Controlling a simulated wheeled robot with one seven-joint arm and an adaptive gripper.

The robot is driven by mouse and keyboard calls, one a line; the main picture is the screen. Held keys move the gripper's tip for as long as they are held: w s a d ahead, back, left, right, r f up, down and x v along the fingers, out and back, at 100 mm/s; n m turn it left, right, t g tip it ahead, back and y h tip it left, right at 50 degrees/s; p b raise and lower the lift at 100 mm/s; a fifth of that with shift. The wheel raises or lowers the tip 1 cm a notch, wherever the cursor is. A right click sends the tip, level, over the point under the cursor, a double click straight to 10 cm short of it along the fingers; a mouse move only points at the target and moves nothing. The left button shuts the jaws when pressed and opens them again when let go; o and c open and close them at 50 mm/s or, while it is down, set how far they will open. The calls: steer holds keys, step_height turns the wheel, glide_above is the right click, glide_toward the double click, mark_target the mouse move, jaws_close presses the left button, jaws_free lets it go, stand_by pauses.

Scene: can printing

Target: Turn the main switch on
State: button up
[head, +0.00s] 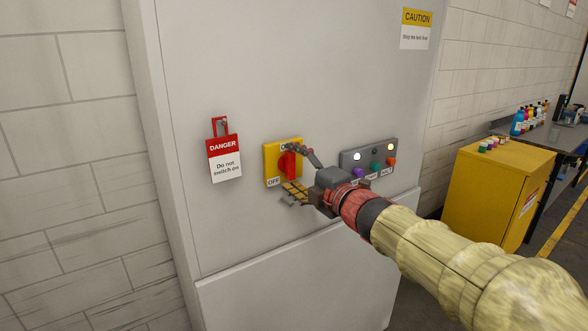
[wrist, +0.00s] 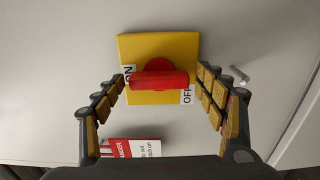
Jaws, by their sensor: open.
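The main switch is a yellow plate (head: 270,160) with a red handle (head: 288,164) on the grey cabinet. The wrist view shows the yellow plate (wrist: 190,45) and the red handle (wrist: 158,80) in the middle. The handle lies along a line between the ON label (wrist: 129,75) and the OFF label (wrist: 187,94). My gripper (head: 301,170) is open in front of the switch, with one finger above the handle and one below. In the wrist view the fingers stand on either side of the handle; I cannot tell whether they touch it.
A red and white danger tag (head: 224,158) hangs left of the switch. A grey panel (head: 369,158) with lit lamps and coloured buttons is right of it. A small metal peg (wrist: 240,75) shows in the wrist view. A yellow cabinet (head: 490,195) stands farther right.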

stand_by(0.3)
steer(key=v, duration=1.2)
